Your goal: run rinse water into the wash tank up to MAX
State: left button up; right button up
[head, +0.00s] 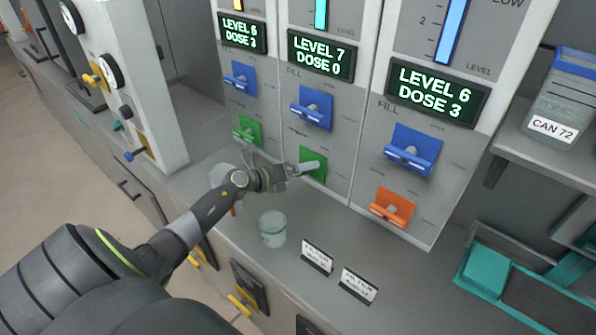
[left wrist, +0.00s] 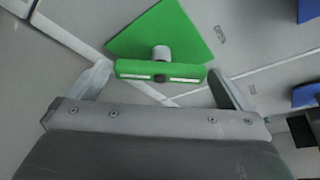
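Three grey panels each carry a lit display and two valve handles. The displays read LEVEL 5 DOSE 3 (head: 243,33), LEVEL 7 DOSE 0 (head: 320,56) and LEVEL 6 DOSE 3 (head: 436,91). The upper handles, marked FILL, are blue: left (head: 240,77), middle (head: 312,107), right (head: 412,149). The lower ones are green at left (head: 247,131), green at middle (head: 318,172) and orange at right (head: 393,207). My left gripper (head: 293,170) is at the middle green handle. In the left wrist view the open fingers flank a green handle bar (left wrist: 160,72); contact is unclear. No panel is legibly named wash tank.
A clear cup (head: 272,229) and two label cards (head: 317,257) (head: 358,286) stand on the counter below the panels. A container marked CAN 72 (head: 557,105) is on the right shelf. A teal tray (head: 490,272) lies at lower right. A gauge panel (head: 128,75) stands at left.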

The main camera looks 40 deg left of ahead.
pick_arm(q)
jog(key=b+v, duration=0.1)
jog(key=v, duration=0.6)
jog(key=shift+s, duration=0.2)
jog(key=shift+a, duration=0.1)
dwell(7.0)
